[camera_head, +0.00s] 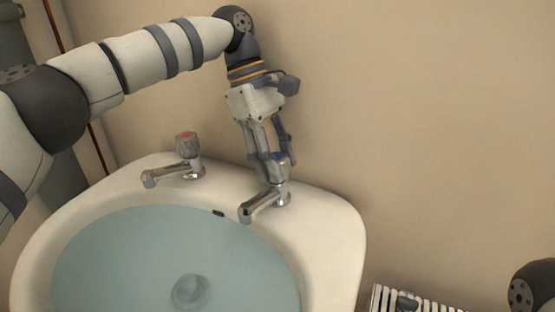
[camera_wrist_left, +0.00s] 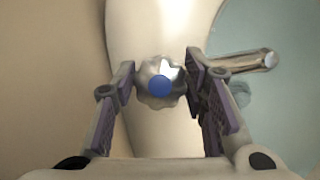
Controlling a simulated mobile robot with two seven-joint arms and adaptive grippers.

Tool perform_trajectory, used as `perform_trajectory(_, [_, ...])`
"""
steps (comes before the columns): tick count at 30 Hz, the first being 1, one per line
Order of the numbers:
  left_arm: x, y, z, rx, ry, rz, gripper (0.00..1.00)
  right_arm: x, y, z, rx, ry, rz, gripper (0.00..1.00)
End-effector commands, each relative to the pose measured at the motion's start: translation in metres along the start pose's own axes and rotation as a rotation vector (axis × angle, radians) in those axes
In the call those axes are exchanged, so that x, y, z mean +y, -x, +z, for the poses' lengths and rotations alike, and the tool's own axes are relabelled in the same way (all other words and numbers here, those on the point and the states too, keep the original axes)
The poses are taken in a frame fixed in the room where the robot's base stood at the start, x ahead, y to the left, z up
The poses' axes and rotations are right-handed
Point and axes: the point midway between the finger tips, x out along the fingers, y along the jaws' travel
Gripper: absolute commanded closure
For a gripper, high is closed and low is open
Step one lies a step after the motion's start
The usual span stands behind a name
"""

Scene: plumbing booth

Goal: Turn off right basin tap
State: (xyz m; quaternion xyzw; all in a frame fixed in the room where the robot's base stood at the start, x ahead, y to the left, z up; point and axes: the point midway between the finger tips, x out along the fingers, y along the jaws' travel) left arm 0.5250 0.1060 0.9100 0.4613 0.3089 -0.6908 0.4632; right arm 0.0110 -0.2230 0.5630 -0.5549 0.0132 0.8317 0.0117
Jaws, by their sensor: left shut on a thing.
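The right basin tap (camera_head: 264,203) stands on the back right rim of the basin, its chrome spout pointing over the bowl. Its knob has a blue centre and shows between my fingers in the left wrist view (camera_wrist_left: 161,85). My left gripper (camera_head: 276,168) comes down on it from above and is shut on the knob, with one finger on each side. The fingers partly hide the knob in the head view. My right gripper is not in view; a dark joint of my own shows at the lower right edge.
The white basin (camera_head: 335,235) looks filled with bluish water (camera_head: 150,250). The left tap (camera_head: 187,160), with a red-centred knob, stands on the back left rim. A beige wall (camera_head: 420,120) rises close behind the basin. A white slatted rack (camera_head: 385,298) is at the lower right.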

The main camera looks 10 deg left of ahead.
Motion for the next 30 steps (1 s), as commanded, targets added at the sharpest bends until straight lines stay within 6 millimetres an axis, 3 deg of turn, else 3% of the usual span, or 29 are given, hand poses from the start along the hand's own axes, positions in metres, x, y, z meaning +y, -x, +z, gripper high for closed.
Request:
perform_trajectory(14, [-0.001,-0.002,0.0,0.002,-0.016,-0.011,0.88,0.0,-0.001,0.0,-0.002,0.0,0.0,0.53])
perform_trajectory(15, [-0.001,-0.002,0.0,0.002,-0.016,-0.011,0.58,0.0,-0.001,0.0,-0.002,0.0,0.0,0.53])
perform_trajectory(18, [-0.001,-0.002,0.0,0.001,-0.015,-0.01,0.4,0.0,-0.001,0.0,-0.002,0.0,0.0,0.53])
perform_trajectory(26, [0.0,0.0,0.0,0.001,-0.014,-0.007,0.4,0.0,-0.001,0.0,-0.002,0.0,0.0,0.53])
perform_trajectory(30, [0.001,0.017,0.0,0.002,-0.012,-0.003,0.4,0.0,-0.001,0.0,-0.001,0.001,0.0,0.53])
